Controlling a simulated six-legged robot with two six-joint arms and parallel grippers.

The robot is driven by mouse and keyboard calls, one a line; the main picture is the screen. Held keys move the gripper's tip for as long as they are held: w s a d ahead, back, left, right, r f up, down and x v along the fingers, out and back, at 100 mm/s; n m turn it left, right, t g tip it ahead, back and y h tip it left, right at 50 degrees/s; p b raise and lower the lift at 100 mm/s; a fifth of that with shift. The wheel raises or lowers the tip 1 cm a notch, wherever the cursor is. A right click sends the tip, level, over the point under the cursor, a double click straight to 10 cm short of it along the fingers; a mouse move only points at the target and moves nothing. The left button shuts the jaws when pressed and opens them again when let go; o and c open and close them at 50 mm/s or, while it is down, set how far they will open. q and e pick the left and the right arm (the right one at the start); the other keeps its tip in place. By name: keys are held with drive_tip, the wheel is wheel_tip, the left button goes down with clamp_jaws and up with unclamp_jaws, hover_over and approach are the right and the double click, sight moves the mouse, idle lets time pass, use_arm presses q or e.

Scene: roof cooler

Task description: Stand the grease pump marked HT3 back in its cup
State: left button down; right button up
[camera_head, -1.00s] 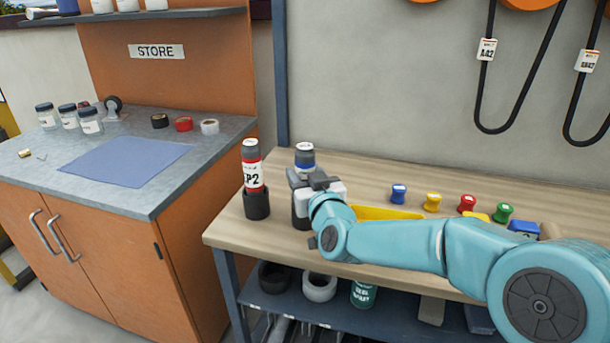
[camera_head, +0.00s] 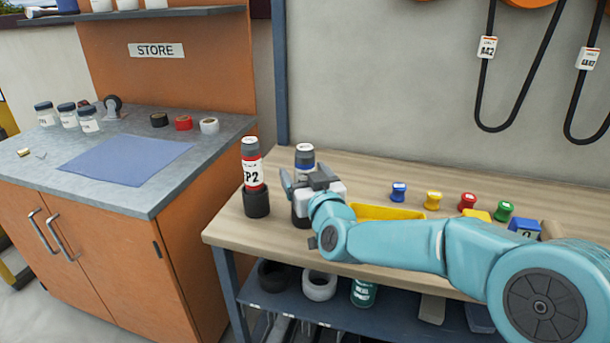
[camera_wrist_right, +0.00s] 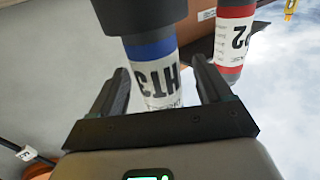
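The grease pump marked HT3 (camera_wrist_right: 156,76), with a blue band and white label, stands upright in a black cup (camera_wrist_right: 150,14) in the right wrist view, which shows it upside down. In the head view the pump's grey top and blue band (camera_head: 304,155) show above my right gripper (camera_head: 306,182). The cup (camera_head: 299,216) is partly hidden behind the gripper. In the wrist view my right gripper (camera_wrist_right: 160,88) is open around the pump, with a gap on each side. My left gripper is not in view.
A red-banded pump (camera_head: 252,168) stands in another black cup (camera_head: 256,202) just to the left. A yellow tray (camera_head: 378,212) lies behind my right arm. Several coloured spools stand along the wooden bench (camera_head: 232,236). A blue mat (camera_head: 125,160) lies on the grey counter.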

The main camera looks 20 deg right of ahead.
drive_tip(key=shift+f, duration=0.1)
drive_tip(key=s, duration=1.6)
drive_tip(key=shift+s+d+b, duration=0.15)
drive_tip(key=shift+s+b, duration=0.05)
drive_tip(key=shift+b, duration=0.15)
drive_tip(key=shift+s, duration=0.1)
